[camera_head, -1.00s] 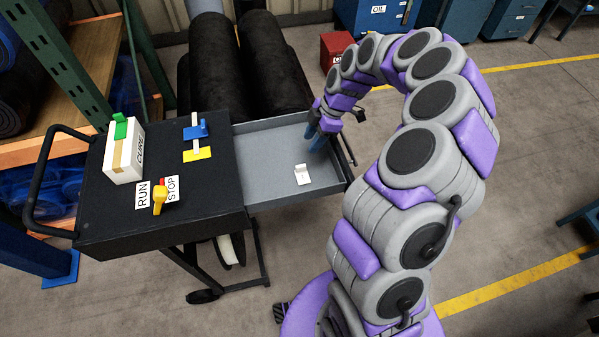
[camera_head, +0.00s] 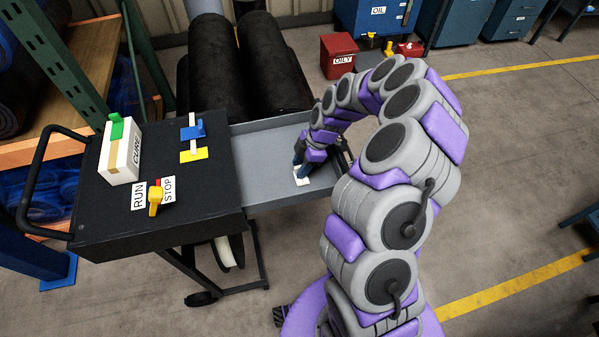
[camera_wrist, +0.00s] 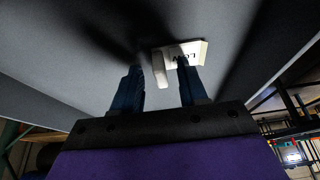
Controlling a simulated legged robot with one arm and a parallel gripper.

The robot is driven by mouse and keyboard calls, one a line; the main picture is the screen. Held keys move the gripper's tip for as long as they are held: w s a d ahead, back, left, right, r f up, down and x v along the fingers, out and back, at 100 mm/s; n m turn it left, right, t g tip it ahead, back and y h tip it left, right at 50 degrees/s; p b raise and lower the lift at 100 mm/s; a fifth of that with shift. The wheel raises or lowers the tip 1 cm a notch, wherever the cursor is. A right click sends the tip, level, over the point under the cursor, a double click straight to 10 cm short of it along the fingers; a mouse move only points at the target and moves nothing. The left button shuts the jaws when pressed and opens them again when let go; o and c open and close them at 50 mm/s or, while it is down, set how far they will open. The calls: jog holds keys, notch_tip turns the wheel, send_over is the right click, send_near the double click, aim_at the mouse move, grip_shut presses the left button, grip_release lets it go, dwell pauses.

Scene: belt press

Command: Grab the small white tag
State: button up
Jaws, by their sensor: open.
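The small white tag (camera_wrist: 178,54) lies on the grey drawer floor in the wrist view, with dark lettering and a raised white tab at one side. In the head view the tag (camera_head: 301,180) is partly hidden behind my fingers. My gripper (camera_head: 302,169) is down in the drawer, right at the tag. In the wrist view my gripper (camera_wrist: 159,80) shows two blue fingers, spread apart with nothing clasped between them. The raised tab sits between the fingertips' lines, and the right fingertip overlaps the tag's lettered part. I cannot tell whether it touches.
The grey drawer (camera_head: 262,185) is pulled out from the black cart (camera_head: 200,215). Its low walls surround my gripper. On the cart top stand a CURE box (camera_head: 122,155), a yellow RUN/STOP lever (camera_head: 155,199) and a blue slider (camera_head: 192,131). Black rolls (camera_head: 270,70) lie behind.

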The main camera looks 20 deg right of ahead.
jog(key=shift+d, duration=0.15)
jog(key=shift+c, duration=0.6)
grip_shut()
notch_tip(320, 180, up, 10)
jog(key=p, duration=0.1)
dwell(0.4)
